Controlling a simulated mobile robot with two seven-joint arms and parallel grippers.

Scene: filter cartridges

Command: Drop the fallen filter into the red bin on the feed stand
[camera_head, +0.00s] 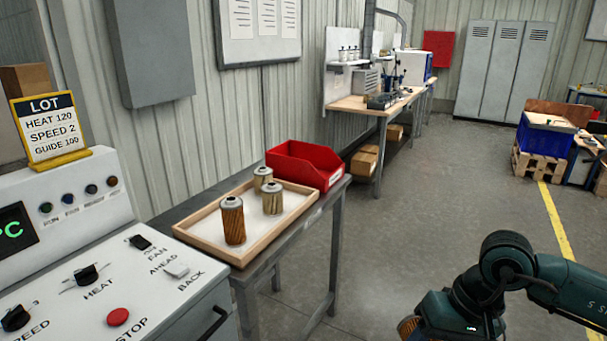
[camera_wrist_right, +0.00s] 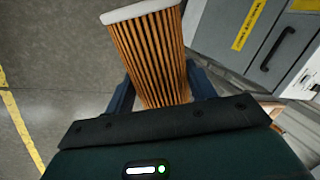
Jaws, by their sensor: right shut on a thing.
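My right gripper (camera_wrist_right: 163,98) is shut on an orange pleated filter (camera_wrist_right: 148,50) with a pale end cap, seen in the right wrist view. In the head view my right arm comes in at the lower right, and a bit of the held filter (camera_head: 408,326) shows at the bottom edge. The gripper's fingers are out of that view. The red bin (camera_head: 325,178) stands at the far end of the feed stand (camera_head: 255,272), behind the wooden tray; no filter shows in it, though its floor is mostly hidden. My left gripper is in neither view.
The wooden tray (camera_head: 188,238) on the stand holds an orange filter (camera_head: 233,222) and two paler filters (camera_head: 272,199), all upright. A control panel (camera_head: 120,270) with knobs and a red stop button fills the lower left. The floor (camera_head: 420,220) right of the stand is clear.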

